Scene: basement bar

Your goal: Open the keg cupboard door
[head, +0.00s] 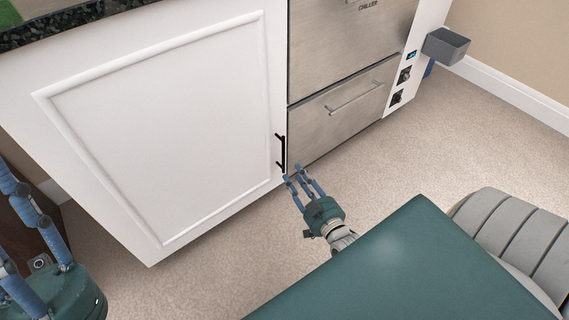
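The white cupboard door (170,130) with a raised panel frame is shut, at the left and middle of the head view. Its black bar handle (279,152) stands upright near the door's right edge. My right gripper (298,178) is just below the handle's lower end, with its blue fingers spread apart and pointing up toward it. I see nothing between the fingers, and I cannot tell if a fingertip touches the handle. My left gripper (12,225) is at the lower left edge, partly cut off, with its fingers apart and away from the door.
A steel chiller drawer unit (345,60) with a bar handle stands right of the door. A grey bin-like holder (445,46) sticks out at the upper right. A dark speckled counter top (65,20) is above the door. The beige carpet (215,265) before the door is clear.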

